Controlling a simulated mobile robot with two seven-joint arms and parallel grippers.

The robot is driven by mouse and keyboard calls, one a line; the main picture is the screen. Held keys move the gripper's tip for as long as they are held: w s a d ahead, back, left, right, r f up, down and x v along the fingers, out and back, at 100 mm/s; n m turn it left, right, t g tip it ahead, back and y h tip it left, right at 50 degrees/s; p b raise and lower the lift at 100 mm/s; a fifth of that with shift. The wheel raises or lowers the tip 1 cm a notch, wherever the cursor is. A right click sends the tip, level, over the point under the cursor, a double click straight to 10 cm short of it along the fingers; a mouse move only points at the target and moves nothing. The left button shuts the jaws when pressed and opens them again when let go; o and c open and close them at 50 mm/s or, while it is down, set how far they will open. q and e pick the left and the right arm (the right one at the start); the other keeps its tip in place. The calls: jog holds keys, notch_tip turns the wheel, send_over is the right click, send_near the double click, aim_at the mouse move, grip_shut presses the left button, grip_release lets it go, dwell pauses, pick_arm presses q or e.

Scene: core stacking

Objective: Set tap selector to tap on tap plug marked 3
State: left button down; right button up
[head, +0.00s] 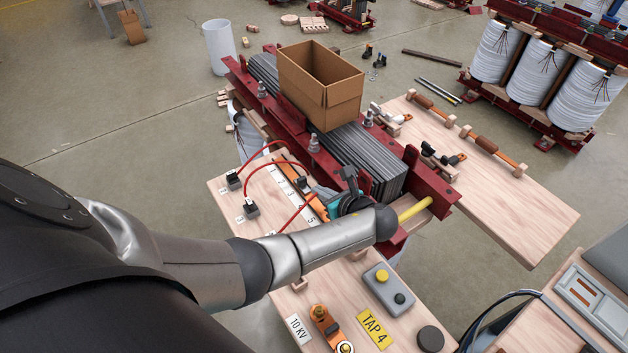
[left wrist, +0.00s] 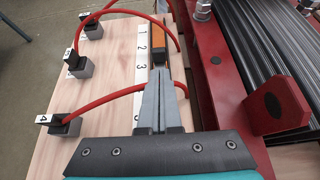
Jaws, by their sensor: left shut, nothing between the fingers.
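My left gripper (head: 304,184) reaches over the wooden board beside the red clamp beam. In the left wrist view its fingers (left wrist: 161,80) are shut together and empty. Just beyond the tips is an orange slider with a dark end (left wrist: 160,48), beside the 2 and 3 marks; whether the fingers touch it is unclear. A white number strip (left wrist: 142,42) runs alongside. Black tap plugs with red cables stand left of it; the nearest plug (left wrist: 66,127) is marked 4. Two others (left wrist: 77,66) (left wrist: 92,29) have labels I cannot read surely. My right gripper is not in view.
A cardboard box (head: 318,90) sits on the core laminations. A yellow TAP 4 sign (head: 374,329), a grey button box (head: 389,289) and a 10 KV label (head: 299,329) lie on the near board. Red cables arch close to my fingers.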

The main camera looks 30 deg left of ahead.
pick_arm(q)
jog(key=p+v, duration=0.3)
jog(key=v, duration=0.2)
jog(key=shift+r, duration=0.1)
jog(key=shift+p+v, duration=0.6)
jog(key=shift+v, duration=0.3)
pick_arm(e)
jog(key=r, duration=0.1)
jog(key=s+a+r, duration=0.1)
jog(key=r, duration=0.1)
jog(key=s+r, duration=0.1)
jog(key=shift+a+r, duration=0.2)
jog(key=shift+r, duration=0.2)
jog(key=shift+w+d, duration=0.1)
